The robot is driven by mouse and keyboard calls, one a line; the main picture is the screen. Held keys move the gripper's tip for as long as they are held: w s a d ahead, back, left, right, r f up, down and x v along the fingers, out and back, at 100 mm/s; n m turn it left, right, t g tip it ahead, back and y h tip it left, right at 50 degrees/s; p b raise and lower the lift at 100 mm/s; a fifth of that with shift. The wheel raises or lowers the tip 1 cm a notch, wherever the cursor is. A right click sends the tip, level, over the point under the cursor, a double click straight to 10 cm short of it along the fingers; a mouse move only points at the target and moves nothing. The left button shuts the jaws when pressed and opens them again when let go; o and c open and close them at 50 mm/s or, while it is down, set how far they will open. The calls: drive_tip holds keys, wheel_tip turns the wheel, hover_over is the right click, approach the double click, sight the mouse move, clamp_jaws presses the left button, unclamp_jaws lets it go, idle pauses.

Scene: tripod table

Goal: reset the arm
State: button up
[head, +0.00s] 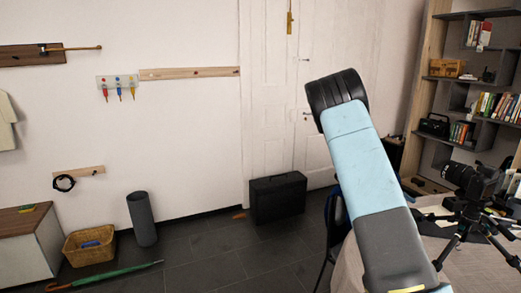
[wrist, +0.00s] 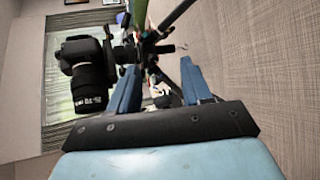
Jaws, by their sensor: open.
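In the wrist view my gripper (wrist: 160,78) shows its two blue fingers spread apart, with nothing held between them. A black camera (wrist: 85,72) is to the left of the fingers, and dark tripod legs show beyond and between them. In the head view my light blue arm rises from the lower right, tilted up to the left. My gripper cannot be made out there. The black camera (head: 468,180) stands on its tripod (head: 468,218) at the right, apart from the arm in that view.
The table (head: 450,262) with a pale cloth is at the lower right, beside a dark chair (head: 332,225). Shelves (head: 455,72) stand at the right. A black case (head: 277,197), a wicker basket (head: 88,245) and a grey cylinder (head: 142,218) stand along the wall.

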drive_tip(key=s+a+r+n+t+y, duration=0.1)
drive_tip(key=s+a+r+t+y, duration=0.3)
drive_tip(key=s+a+r, duration=0.3)
drive_tip(key=s+a+r+n+t+y, duration=0.2)
drive_tip(key=s+a+r+t, duration=0.3)
drive_tip(key=s+a, duration=0.5)
drive_tip(key=s+a+r+n+t+y, duration=0.2)
drive_tip(key=s+a+r+t+y, duration=0.3)
drive_tip(key=s+a+r, duration=0.3)
drive_tip(key=shift+s+a+r+y, duration=0.25)
drive_tip(key=shift+s+r, duration=0.55)
drive_tip(key=shift+s, duration=1.6)
